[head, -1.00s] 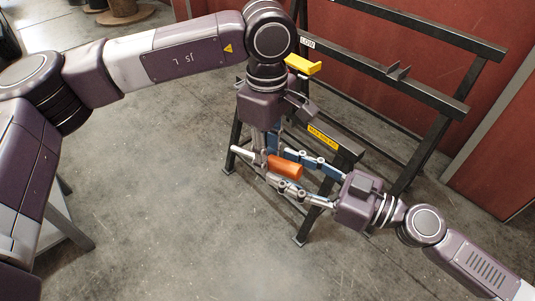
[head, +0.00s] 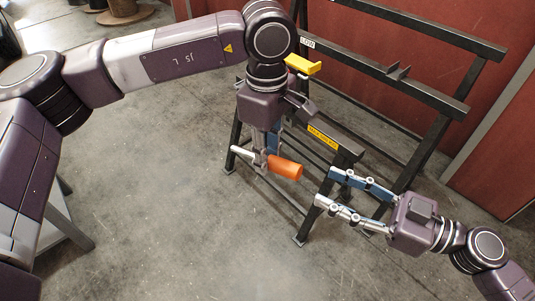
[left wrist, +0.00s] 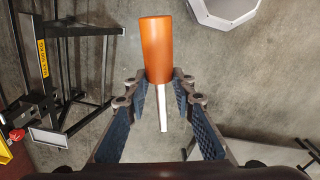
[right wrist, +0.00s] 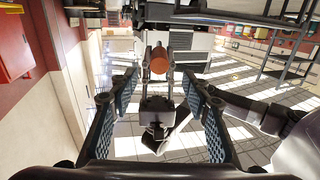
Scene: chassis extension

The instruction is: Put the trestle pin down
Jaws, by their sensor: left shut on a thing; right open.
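The trestle pin has an orange handle (head: 286,168) and a bare metal shank (head: 242,153). My left gripper (head: 266,160) is shut on the pin and holds it in the air in front of the black trestle (head: 345,160). In the left wrist view the orange handle (left wrist: 156,50) points away and the metal shank (left wrist: 163,108) lies between the fingers. My right gripper (head: 324,187) is open and empty, to the right of the handle and apart from it. In the right wrist view the handle's round end (right wrist: 159,63) shows beyond the open fingers (right wrist: 159,90).
The trestle has a yellow label (head: 323,138) and a yellow bracket (head: 303,65). Red panels (head: 490,150) stand behind it. A wooden spool (head: 123,12) is at the far upper left.

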